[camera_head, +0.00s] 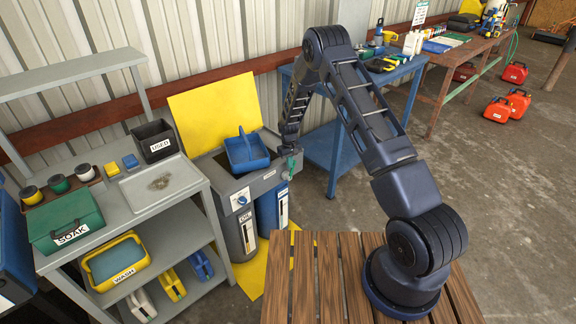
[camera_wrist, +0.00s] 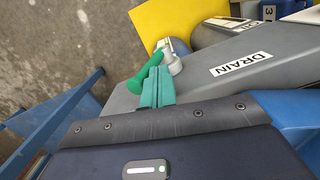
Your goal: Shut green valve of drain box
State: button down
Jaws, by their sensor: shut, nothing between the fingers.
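The green valve (camera_wrist: 136,82) shows in the wrist view as a green lever with a rounded end, beside a pale grey fitting (camera_wrist: 173,63) on the drain box. The drain box (camera_wrist: 205,95) is grey with a white DRAIN label; in the head view its grey body (camera_head: 262,187) stands below the blue tray. My gripper (camera_wrist: 158,72) has teal fingers, shut with nothing between them. They are right beside the lever, on its right in the wrist view; I cannot tell whether they touch it. In the head view my gripper (camera_head: 291,163) is at the box's right end.
A blue tray (camera_head: 246,152) sits on top of the grey unit, with a yellow panel (camera_head: 213,108) behind. A grey shelf (camera_head: 150,205) with bins and tins stands left. A blue bench (camera_head: 345,150) stands right. A slatted wooden surface (camera_head: 318,285) is in front.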

jog(key=shift+w+d+f+g+y, duration=0.2)
jog(key=shift+w+d+g+y, duration=0.3)
jog(key=shift+g+y, duration=0.1)
jog(key=shift+w+d+f+g+y, duration=0.15)
jog(key=shift+w+d+g+y, duration=0.35)
jog(key=shift+y, duration=0.1)
jog(key=shift+w+d+f, duration=0.6)
jog(key=shift+f, duration=0.2)
jog(key=shift+w+d+f, duration=0.6)
jog(key=shift+f, duration=0.15)
jog(key=shift+w+d+f, duration=0.6)
jog(key=shift+f, duration=0.3)
jog(key=w+d+r, duration=0.3)
jog(key=w+d, duration=0.3)
jog(key=w, duration=0.1)
jog(key=shift+r, duration=0.35)
jog(key=shift+w+d, duration=0.1)
